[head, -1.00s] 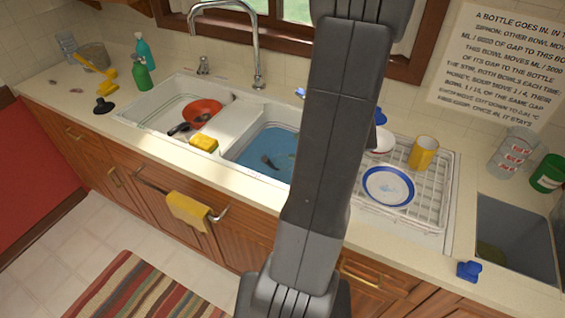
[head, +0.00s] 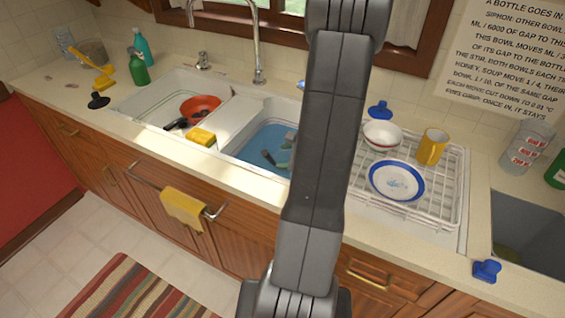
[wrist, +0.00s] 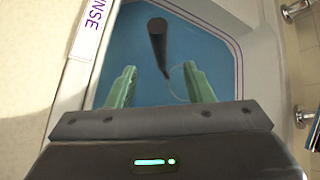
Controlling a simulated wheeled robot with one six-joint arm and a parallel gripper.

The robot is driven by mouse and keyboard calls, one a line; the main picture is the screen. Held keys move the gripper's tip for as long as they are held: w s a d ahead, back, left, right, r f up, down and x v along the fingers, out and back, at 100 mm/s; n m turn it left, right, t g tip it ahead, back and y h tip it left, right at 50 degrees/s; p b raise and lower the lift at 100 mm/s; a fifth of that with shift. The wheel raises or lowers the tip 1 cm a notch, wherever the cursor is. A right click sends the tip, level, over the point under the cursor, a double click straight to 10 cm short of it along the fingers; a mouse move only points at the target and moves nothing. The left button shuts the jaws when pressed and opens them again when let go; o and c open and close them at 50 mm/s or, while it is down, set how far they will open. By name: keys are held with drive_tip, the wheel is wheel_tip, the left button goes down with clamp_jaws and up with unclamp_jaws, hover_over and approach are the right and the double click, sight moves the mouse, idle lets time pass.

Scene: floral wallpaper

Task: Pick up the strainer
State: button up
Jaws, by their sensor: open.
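A utensil with a dark handle (wrist: 157,45) lies in the blue water of the right sink basin. A faint thin loop shows at its lower end in the wrist view, so it looks like the strainer; its head is hard to make out. The dark handle also shows in the head view (head: 267,157). My gripper (wrist: 158,76) is open and empty, its two green fingers pointing over the basin, with the handle's lower end between their tips in the picture. I cannot tell the height gap. The green fingers also show in the head view (head: 286,152), partly behind my arm.
The left basin holds a red bowl (head: 206,105) and dark-handled items. A yellow sponge (head: 200,137) sits on the sink's front edge. A dish rack (head: 440,190) with a plate, bowl and yellow mug stands right. The faucet (head: 258,40) rises behind the sink.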

sight(272, 158)
drive_tip(key=shift+p+x, duration=0.7)
drive_tip(key=shift+x, duration=2.85)
clamp_jaws()
